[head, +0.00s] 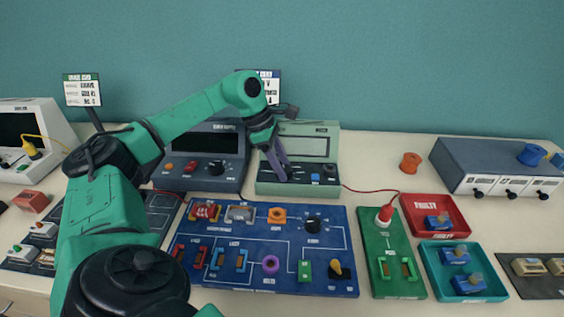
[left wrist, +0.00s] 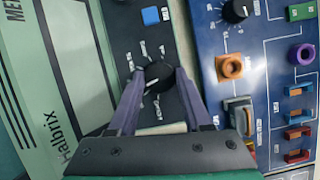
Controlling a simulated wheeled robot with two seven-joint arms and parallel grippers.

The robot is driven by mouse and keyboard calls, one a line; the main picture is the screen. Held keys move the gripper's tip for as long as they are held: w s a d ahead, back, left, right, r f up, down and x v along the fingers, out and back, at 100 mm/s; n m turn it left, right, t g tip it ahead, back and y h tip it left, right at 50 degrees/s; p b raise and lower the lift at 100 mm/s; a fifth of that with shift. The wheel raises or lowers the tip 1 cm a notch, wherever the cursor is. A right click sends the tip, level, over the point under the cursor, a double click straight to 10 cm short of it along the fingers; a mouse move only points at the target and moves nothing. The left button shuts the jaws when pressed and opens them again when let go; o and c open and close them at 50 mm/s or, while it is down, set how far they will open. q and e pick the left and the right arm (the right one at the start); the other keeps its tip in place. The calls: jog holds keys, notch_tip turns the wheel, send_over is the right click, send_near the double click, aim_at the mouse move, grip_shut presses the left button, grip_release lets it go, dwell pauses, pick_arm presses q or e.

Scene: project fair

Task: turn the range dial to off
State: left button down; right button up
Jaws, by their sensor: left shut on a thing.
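The range dial (left wrist: 158,77) is a round black knob with a white pointer mark, on the dark panel of a green meter (head: 265,188). Small labels ring the dial, but I cannot read them, so its setting is unclear. My left gripper (head: 286,176) reaches down to the meter's front panel and hides the dial in the head view. In the left wrist view, the two purple fingers of this gripper (left wrist: 160,78) are shut on the dial from both sides. The meter's body (left wrist: 62,70) also shows there. My right gripper is not in view.
A blue button (left wrist: 151,16) sits beside the dial. A dark power supply (head: 208,165) stands close left of the meter. A blue circuit board (head: 335,235) lies in front. A red lead (head: 365,191) runs right to a green board (head: 388,280). Red (head: 463,232) and teal trays stand right.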

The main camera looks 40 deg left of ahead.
pick_arm(q)
jog(key=shift+w+r+m+g+h+p, duration=0.15)
jog(key=shift+m+g+h+p, duration=0.25)
jog(key=shift+m+p, duration=0.75)
jog(key=shift+m+b, duration=0.3)
jog(key=shift+m, duration=0.05)
jog(key=shift+c, duration=1.7)
grip_release()
jog(key=p+v, duration=0.2)
jog(key=v, duration=1.2)
jog(key=shift+r, duration=0.25)
